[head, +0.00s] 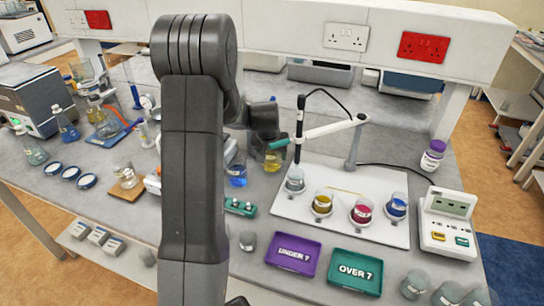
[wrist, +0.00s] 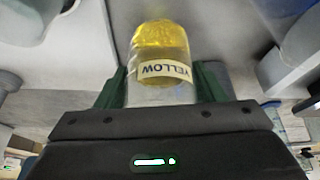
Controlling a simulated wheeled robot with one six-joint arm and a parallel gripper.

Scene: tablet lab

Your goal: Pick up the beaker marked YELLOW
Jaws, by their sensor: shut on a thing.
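My gripper (head: 275,144) is shut on a clear beaker (head: 272,161) with yellow liquid, left of the white board's back corner. In the wrist view the beaker (wrist: 160,42) sits between the two green fingers, and its label reads YELLOW, upside down in the picture. My gripper also shows there (wrist: 161,88). In the head view the arm and fingers cover the beaker's upper part. I cannot tell whether its base touches the bench.
A white board (head: 285,208) carries several beakers, including magenta (head: 361,211) and blue (head: 397,206), below a probe arm (head: 322,130). A blue-filled vessel (head: 237,174) stands left of my gripper. Purple (head: 293,255) and green (head: 355,271) trays lie in front; a meter (head: 449,222) stands right.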

